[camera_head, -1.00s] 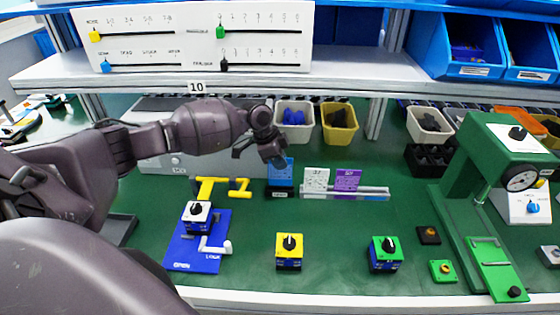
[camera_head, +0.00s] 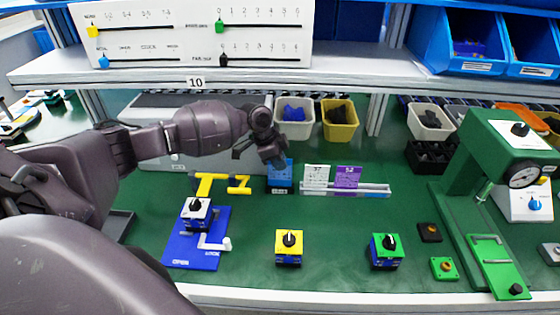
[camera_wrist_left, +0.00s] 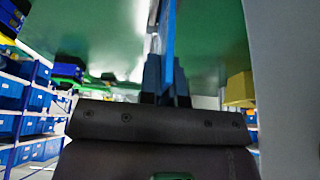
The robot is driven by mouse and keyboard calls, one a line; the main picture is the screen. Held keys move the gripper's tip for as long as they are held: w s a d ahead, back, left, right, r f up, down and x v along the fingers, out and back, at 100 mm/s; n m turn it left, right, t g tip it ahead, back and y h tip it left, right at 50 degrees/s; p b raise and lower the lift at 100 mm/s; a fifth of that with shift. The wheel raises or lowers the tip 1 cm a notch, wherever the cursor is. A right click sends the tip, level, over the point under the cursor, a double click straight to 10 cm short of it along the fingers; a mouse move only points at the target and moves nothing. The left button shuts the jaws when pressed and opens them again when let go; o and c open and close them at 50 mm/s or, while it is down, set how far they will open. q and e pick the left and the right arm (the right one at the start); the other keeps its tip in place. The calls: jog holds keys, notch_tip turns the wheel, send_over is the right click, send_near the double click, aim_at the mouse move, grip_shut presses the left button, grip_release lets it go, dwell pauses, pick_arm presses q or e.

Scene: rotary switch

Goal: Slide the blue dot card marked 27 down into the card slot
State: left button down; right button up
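The blue card (camera_head: 281,174) is upright at the middle of the bench, beneath my left gripper (camera_head: 272,160). In the left wrist view the blue card (camera_wrist_left: 169,45) shows as a thin edge between the two fingers (camera_wrist_left: 166,85), which are shut on it. The dark card slot (camera_head: 280,190) is at the card's lower end. How deep the card sits in it cannot be told. The card's marking is too small to read. My right gripper is not in view.
A grey rack (camera_head: 367,189) with a white card (camera_head: 315,177) and a purple card (camera_head: 347,177) stands just right. A yellow handle (camera_head: 210,184) is at left. Yellow (camera_head: 289,246) and green (camera_head: 386,250) switch boxes stand in front. The shelf (camera_head: 350,68) is above.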

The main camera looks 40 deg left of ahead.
pick_arm(q)
jog(key=shift+f, duration=0.2)
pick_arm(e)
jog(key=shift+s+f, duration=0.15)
pick_arm(q)
jog(key=shift+f, duration=0.45)
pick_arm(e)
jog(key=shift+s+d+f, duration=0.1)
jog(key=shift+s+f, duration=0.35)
pick_arm(q)
jog(key=shift+f+b, duration=0.25)
jog(key=shift+b, duration=0.1)
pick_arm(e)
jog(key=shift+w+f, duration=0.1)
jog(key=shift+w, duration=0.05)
pick_arm(q)
jog(key=c, duration=1.8)
grip_release()
jog(key=shift+f, duration=0.15)
jog(key=o, duration=0.6)
jog(key=shift+c, duration=0.2)
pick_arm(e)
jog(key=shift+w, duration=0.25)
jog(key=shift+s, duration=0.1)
